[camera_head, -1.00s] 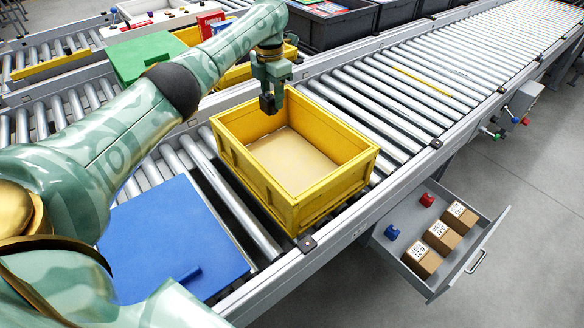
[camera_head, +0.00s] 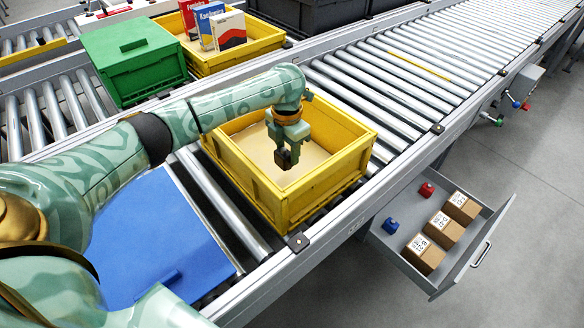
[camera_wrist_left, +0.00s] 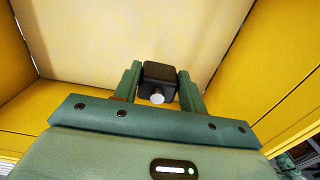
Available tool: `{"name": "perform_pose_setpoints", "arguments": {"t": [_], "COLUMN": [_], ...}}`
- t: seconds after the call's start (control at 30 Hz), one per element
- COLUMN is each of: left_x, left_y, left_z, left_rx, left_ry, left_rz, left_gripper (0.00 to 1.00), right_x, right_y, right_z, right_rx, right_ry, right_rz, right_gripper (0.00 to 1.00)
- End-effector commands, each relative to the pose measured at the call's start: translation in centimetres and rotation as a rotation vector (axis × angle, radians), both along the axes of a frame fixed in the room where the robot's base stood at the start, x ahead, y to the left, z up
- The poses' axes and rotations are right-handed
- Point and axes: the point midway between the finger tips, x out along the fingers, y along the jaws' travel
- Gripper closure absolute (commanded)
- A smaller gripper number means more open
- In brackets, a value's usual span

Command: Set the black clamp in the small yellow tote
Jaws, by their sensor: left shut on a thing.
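The small yellow tote (camera_head: 330,183) stands on the near roller conveyor, open at the top, and its pale floor looks bare. My left gripper (camera_head: 288,152) is over the tote's opening, pointing down, and is shut on the black clamp (camera_head: 284,159). In the left wrist view the clamp (camera_wrist_left: 158,78) sits between the two green fingers, with a light round knob facing the camera. The tote's yellow walls (camera_wrist_left: 272,75) surround it there, and its pale floor lies beyond. How far the clamp is above the floor is hard to tell. My right gripper is not in view.
A blue panel (camera_head: 150,240) lies left of the tote. A green crate (camera_head: 135,65) and another yellow tote (camera_head: 245,50) with boxes stand behind. An open grey drawer (camera_head: 440,235) holding small boxes juts out at lower right. Rollers right of the tote are clear.

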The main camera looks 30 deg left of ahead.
Motion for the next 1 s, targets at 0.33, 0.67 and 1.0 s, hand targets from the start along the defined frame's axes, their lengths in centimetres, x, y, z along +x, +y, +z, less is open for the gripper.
{"name": "perform_pose_setpoints", "arguments": {"t": [0.33, 0.67, 1.0], "left_x": [-0.8, -0.7, -0.7], "left_y": [-1.6, -1.6, -1.6], "left_z": [-4.5, -5.1, -5.3], "left_rx": [0.002, 0.002, 0.002], "left_ry": [0.003, -0.003, -0.003], "left_rz": [0.002, 0.001, 0.0], "left_gripper": [0.85, 0.9, 0.37], "right_x": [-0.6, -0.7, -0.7], "right_y": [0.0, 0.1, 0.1], "right_z": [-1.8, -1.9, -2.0], "right_rx": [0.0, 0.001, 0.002], "right_ry": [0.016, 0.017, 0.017], "right_rz": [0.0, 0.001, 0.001], "right_gripper": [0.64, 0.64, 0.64]}}
